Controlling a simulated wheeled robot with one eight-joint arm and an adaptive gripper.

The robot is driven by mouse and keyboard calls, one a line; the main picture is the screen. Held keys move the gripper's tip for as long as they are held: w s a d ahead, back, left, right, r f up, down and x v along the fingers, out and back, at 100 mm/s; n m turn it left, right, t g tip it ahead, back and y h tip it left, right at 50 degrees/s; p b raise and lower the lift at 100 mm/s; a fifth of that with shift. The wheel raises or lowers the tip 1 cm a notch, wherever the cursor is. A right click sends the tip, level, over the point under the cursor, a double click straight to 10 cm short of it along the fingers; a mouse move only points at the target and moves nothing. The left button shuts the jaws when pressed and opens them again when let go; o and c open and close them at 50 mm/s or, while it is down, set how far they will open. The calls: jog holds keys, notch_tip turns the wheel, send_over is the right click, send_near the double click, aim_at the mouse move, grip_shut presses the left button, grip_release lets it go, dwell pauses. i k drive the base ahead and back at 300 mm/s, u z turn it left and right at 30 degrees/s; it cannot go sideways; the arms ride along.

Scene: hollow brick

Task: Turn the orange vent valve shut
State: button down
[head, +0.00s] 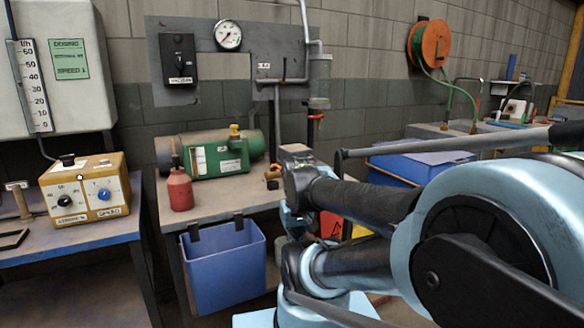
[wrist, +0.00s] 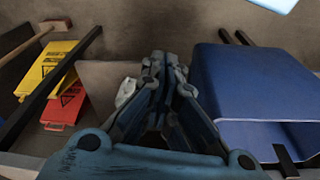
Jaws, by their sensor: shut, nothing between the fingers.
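A small orange-red fitting (head: 316,117) hangs under the grey cylinder (head: 319,80) on the wall panel in the head view. It looks like the vent valve, but it is too small to tell how its handle is turned. A small orange-brown piece (head: 272,172) also sits on the bench beside my arm, partly hidden. In the wrist view my gripper (wrist: 166,62) is shut and empty, its fingers together over the floor area between a blue bin and floor signs. No valve shows in the wrist view. My fingertips cannot be made out in the head view.
The bench (head: 222,204) holds a green pump (head: 215,157) and a red bottle (head: 180,189). A blue bin (head: 225,266) hangs at its front; a bin also shows in the wrist view (wrist: 245,90). A yellow control box (head: 85,187) stands further left.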

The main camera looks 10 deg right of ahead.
aim_at(277, 167)
jog(key=z, duration=0.45)
jog(key=k, duration=1)
jog(key=u, duration=0.3)
